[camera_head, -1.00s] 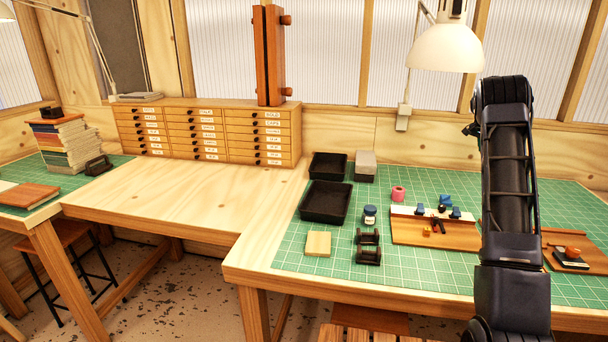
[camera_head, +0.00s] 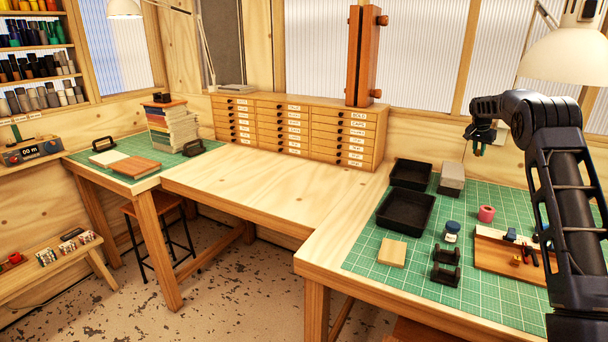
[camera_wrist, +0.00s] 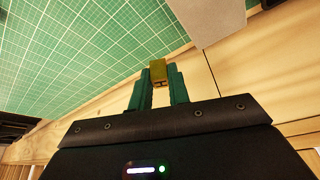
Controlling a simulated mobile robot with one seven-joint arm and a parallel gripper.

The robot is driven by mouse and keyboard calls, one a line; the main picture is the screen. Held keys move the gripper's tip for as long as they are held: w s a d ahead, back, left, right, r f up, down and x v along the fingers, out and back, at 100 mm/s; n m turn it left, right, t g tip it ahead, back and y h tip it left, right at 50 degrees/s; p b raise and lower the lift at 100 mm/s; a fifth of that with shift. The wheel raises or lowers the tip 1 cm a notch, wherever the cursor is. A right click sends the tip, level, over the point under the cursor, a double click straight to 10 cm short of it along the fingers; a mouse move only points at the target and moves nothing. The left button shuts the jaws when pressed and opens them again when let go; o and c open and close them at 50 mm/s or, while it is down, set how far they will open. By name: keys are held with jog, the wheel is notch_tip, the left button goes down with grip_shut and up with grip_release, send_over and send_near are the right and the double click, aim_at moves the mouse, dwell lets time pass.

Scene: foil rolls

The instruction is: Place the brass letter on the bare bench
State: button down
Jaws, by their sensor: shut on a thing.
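The brass letter (camera_wrist: 158,69) shows in the wrist view as a small yellow block between the two teal fingertips. My gripper (camera_wrist: 158,82) is shut on it, and the fingers cover its sides. In the head view my gripper (camera_head: 477,149) hangs in the air at the right, in front of the wooden wall and above the back of the green-matted bench. The letter is too small to make out there. The bare bench (camera_head: 262,187) is the plain wooden top in the middle, left of my gripper and clear in front of the drawer cabinet.
The label-fronted drawer cabinet (camera_head: 296,130) stands along the back of the bare bench. On the green mat (camera_head: 378,252) at right are black trays (camera_head: 405,210), a grey box (camera_head: 452,180), a blue-lidded jar (camera_head: 451,233) and a pink roll (camera_head: 487,214). A lamp (camera_head: 565,60) hangs at upper right.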

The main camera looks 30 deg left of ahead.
jog(key=s+a+n+y, duration=0.1)
jog(key=s+a, duration=0.2)
jog(key=a, duration=0.6)
jog(key=s+a+n, duration=0.1)
jog(key=s+a, duration=0.2)
jog(key=a, duration=0.6)
jog(key=r+n+y, duration=0.2)
jog(key=n, duration=0.5)
send_over(320, 196)
jog(key=s, duration=0.1)
jog(key=shift+y, duration=0.3)
notch_tip(320, 196, down, 19)
jog(key=shift+d+f, duration=0.15)
jog(key=shift+f, duration=0.15)
jog(key=c, duration=1.3)
grip_release()
jog(key=v, duration=1.2)
jog(key=shift+s, duration=0.1)
